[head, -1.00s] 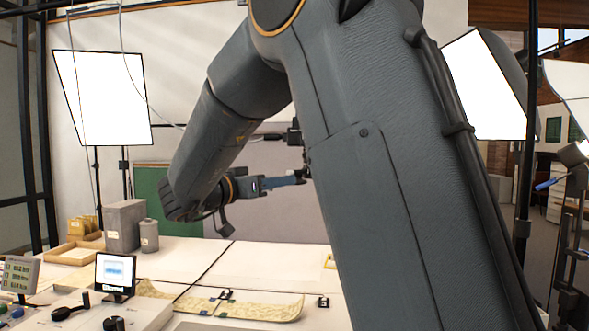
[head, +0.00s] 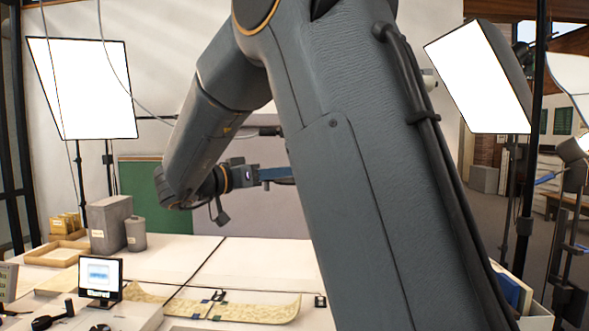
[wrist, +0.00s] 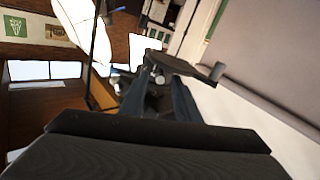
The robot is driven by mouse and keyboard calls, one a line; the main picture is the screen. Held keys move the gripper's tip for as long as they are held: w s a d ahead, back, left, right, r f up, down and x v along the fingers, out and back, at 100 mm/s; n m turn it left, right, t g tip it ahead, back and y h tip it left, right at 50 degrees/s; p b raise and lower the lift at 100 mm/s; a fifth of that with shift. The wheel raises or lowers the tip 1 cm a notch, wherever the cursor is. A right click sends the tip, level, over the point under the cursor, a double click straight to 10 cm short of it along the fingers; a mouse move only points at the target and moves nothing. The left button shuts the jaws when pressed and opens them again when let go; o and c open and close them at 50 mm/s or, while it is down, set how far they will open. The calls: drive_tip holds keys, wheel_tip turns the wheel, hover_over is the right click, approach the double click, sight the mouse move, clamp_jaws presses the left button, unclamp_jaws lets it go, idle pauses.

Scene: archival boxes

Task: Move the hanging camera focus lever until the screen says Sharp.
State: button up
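The screen (head: 100,273) stands at the left of the table in the head view. It shows a smeared blue patch, and its caption is too small to read surely. My gripper (head: 283,174) points right above the table, its tips hidden behind my arm. In the wrist view my gripper (wrist: 160,84) has its two blue-grey fingers apart. Dark parts with small round knobs, apparently the hanging camera (wrist: 157,76), show at and beyond the tips. I cannot tell which part is the focus lever or whether the fingers touch it. In the head view the camera is mostly hidden by my arm.
A control console (head: 135,316) sits at the front left. Grey boxes (head: 108,224) and a wooden tray (head: 58,254) stand behind it. A patterned sheet (head: 250,309) lies on the table. Light panels (head: 84,88) stand left and right (head: 478,78). Cables hang at the left.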

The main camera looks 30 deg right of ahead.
drive_tip(key=shift+w+d+p, duration=0.25)
drive_tip(key=shift+d+p, duration=0.1)
drive_tip(key=shift+d, duration=0.85)
drive_tip(key=shift+w+d+p, duration=0.25)
drive_tip(key=shift+d+p, duration=0.1)
drive_tip(key=shift+d, duration=0.85)
clamp_jaws()
